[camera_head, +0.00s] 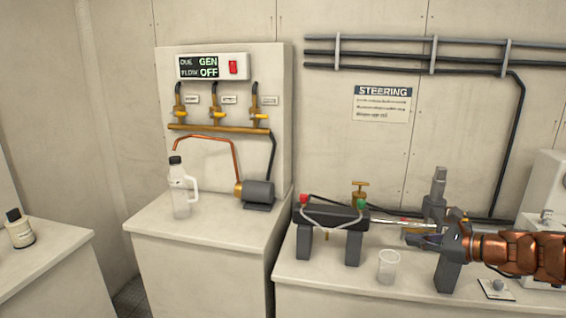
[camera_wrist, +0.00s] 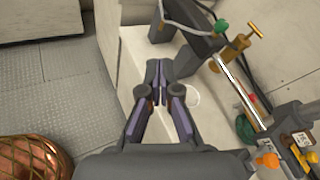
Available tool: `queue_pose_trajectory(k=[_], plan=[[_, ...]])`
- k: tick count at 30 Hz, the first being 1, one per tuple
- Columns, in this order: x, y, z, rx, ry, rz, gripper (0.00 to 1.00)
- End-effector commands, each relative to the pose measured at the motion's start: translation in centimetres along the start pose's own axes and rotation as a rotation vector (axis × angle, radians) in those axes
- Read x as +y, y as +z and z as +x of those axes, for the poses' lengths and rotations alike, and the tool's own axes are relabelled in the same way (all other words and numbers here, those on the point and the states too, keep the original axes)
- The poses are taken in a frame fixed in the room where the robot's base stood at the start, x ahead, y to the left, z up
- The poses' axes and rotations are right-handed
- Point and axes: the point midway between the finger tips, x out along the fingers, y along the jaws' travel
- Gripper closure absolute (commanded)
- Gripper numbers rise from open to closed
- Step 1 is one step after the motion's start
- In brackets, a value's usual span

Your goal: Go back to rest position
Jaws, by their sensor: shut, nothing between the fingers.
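My gripper (camera_head: 418,240) is at the end of my copper-coloured arm, at the right of the head view, above the counter with the steering gear. In the wrist view my gripper (camera_wrist: 157,72) has its fingertips together with nothing between them. A clear cup (camera_head: 388,266) stands on the counter below and left of the fingertips; its rim shows faintly beside the fingers in the wrist view (camera_wrist: 193,98). The steering cylinder (camera_head: 330,215) on dark stands lies left of my gripper, with a red and a green cap and a brass valve (camera_head: 359,194). My gripper hides part of its rod.
A white jug (camera_head: 181,190) with a black cap stands on the middle counter (camera_head: 150,217) beside a pump (camera_head: 258,193). A small bottle (camera_head: 19,229) stands at far left. Open floor (camera_wrist: 65,95) shows in the wrist view.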

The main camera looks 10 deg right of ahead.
Motion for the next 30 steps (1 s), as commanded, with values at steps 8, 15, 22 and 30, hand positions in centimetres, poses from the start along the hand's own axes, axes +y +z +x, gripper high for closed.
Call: queue_pose_trajectory(k=[8, 15, 22, 30], plan=[[13.6, 8.8, 6.1, 0.034, 0.404, -0.418, 1.0], [25.3, 12.0, 5.8, 0.052, 0.74, -0.791, 1.0], [33.8, 12.1, 1.8, 0.061, 1.044, -1.127, 1.0], [39.2, 10.1, -5.5, 0.07, 1.376, -1.485, 1.0]])
